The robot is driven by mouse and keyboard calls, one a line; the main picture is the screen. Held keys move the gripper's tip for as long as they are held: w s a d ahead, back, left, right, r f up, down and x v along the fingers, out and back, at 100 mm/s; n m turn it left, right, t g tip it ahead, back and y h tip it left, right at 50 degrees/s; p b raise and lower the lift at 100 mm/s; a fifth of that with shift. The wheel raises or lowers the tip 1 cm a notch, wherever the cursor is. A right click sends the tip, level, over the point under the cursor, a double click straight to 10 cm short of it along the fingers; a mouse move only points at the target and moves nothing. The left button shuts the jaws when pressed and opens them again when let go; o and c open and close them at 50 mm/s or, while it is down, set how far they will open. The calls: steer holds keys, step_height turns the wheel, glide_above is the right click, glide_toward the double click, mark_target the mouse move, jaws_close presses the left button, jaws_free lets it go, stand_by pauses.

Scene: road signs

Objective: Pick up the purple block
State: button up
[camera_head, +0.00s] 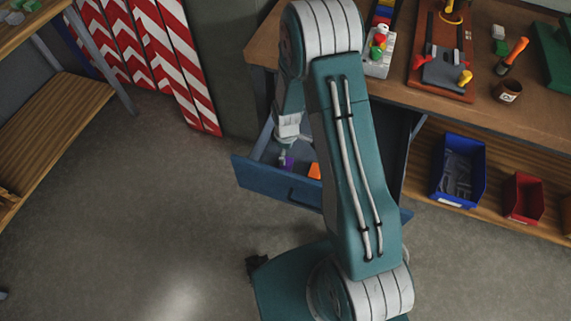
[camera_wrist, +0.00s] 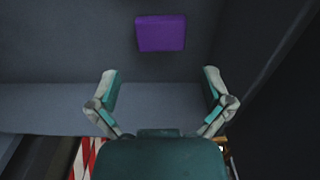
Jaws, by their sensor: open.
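The purple block (camera_wrist: 161,33) lies on the grey floor of the open blue drawer (camera_head: 277,184), seen near the top of the wrist view. In the head view a small part of the purple block (camera_head: 288,162) shows beside my gripper. My gripper (camera_wrist: 160,80) is open and empty, its two fingers wide apart. The block is beyond the fingertips, roughly centred between them, and not touched. In the head view my gripper (camera_head: 285,150) hangs over the drawer, partly hidden by my arm.
An orange block (camera_head: 314,171) also lies in the drawer. The drawer walls stand close around my gripper. The workbench (camera_head: 400,98) above holds several tools. Blue (camera_head: 459,168) and red (camera_head: 523,197) bins stand on the lower shelf. Striped boards (camera_head: 165,60) lean at the back.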

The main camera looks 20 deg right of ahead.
mark_target(286, 164)
steer(key=shift+f, duration=3.55)
steer(key=c, duration=1)
